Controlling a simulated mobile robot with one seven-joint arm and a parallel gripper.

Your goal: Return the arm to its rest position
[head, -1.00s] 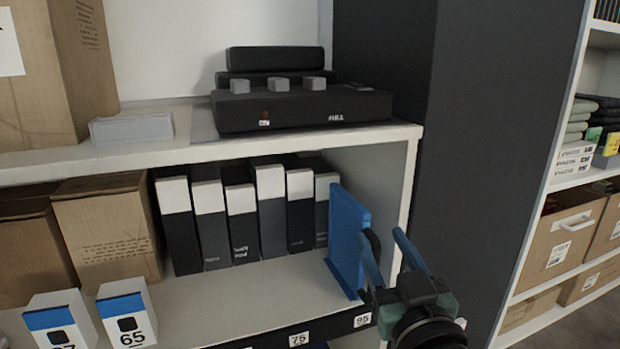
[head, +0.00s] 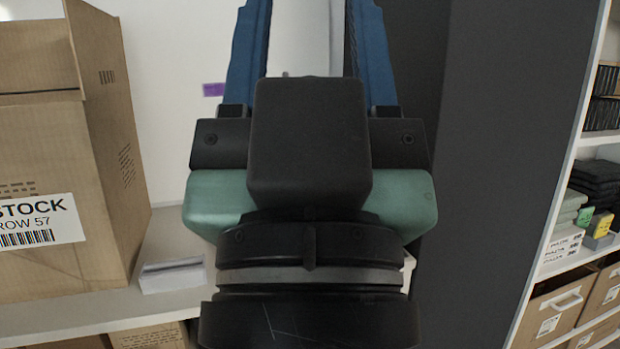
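My gripper (head: 310,20) is large and close in the middle of the head view, pointing up, with its wrist below it. The fingertips run out of the top of the frame. The gripper and wrist hide much of the shelf behind them.
A large cardboard carton (head: 60,160) stands on the white shelf (head: 75,318) at left, beside a small pale grey stack (head: 172,275). A dark panel (head: 490,150) stands at right. Beyond it, another rack (head: 545,270) holds cartons and folded dark items.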

